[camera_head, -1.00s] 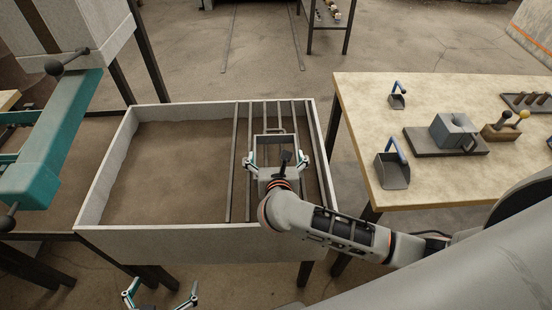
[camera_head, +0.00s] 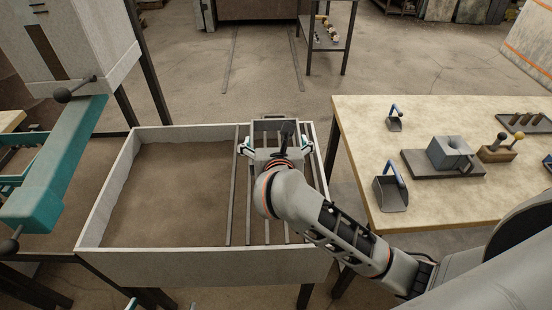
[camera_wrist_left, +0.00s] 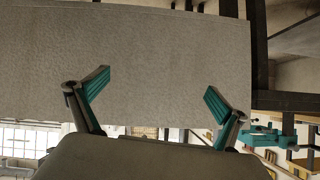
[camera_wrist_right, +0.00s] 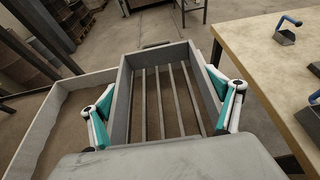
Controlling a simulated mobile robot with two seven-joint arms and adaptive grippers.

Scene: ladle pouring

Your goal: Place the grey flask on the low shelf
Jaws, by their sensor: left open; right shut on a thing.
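The grey flask (camera_wrist_right: 203,88) is an open rectangular frame with a small handle at its far end. My right gripper (camera_head: 275,146) is shut on it, one finger at each long side. In the head view the flask (camera_head: 268,124) is over the far end of the sand bin's bars and overlaps the far wall; it looks raised above them. Bars show through it in the right wrist view. My left gripper (camera_wrist_left: 158,92) is open and empty before a broad grey panel; only a tip shows at the head view's bottom edge. A dark stand (camera_head: 345,45) at the back has a low shelf (camera_head: 326,42).
The sand bin (camera_head: 112,195) has raised walls around it. A work table (camera_head: 350,125) with scoops and a grey block stands at right. A teal beam (camera_head: 55,160) is at left. Small objects lie on the stand's shelf. The floor between bin and stand is clear.

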